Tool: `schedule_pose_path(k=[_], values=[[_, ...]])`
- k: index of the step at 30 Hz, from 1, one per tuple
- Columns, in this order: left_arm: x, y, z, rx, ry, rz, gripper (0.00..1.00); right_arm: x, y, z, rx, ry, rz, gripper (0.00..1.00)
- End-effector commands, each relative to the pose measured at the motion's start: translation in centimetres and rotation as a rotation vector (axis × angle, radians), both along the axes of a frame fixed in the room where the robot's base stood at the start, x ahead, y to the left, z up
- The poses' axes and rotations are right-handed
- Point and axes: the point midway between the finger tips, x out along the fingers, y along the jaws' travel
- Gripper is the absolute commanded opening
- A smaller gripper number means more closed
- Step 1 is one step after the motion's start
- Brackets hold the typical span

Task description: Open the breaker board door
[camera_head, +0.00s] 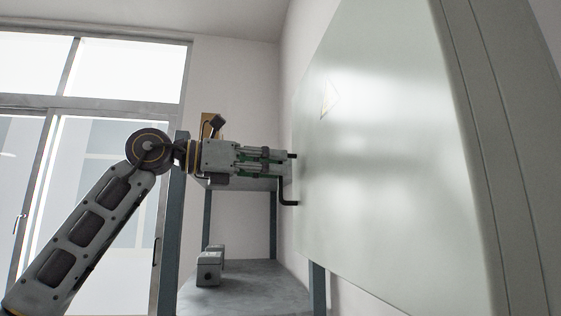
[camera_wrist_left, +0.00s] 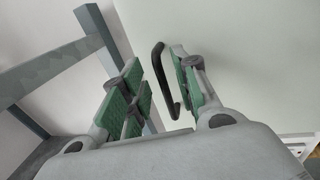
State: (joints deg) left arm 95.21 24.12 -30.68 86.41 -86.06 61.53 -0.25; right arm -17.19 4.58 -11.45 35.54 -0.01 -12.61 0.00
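The breaker board door (camera_head: 380,150) is a large pale grey-green panel with a faint triangular sign, filling the right of the head view. It appears closed. Its black bar handle (camera_head: 289,197) is near the door's left edge, partly hidden by my left gripper (camera_head: 284,163). In the left wrist view, the handle (camera_wrist_left: 162,82) stands between the green-padded fingers of my left gripper (camera_wrist_left: 157,75). My right gripper is out of view.
A metal shelf (camera_head: 240,290) with blue-grey posts stands below and behind my left arm, close to the door's left side. Grey boxes (camera_head: 209,268) sit on its lower level. Large windows (camera_head: 125,70) are at the left.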

Motion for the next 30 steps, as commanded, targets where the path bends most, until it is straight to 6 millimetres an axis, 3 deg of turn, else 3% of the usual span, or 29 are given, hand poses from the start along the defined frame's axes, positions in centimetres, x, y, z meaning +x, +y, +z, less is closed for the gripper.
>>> schedule_pose_path(k=[6, 18, 25, 30], values=[[0.7, -1.7, 0.0, 0.001, 0.001, -0.001, 0.30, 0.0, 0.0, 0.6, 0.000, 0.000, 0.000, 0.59], [0.9, -2.1, 0.0, 0.000, 0.000, 0.001, 0.30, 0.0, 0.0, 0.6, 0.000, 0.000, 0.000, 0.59], [0.9, -2.1, 0.0, 0.000, 0.000, 0.001, 0.02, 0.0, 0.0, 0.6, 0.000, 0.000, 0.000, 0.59], [0.9, -2.0, 0.0, -0.001, 0.001, 0.002, 0.00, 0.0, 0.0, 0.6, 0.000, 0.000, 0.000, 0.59]])
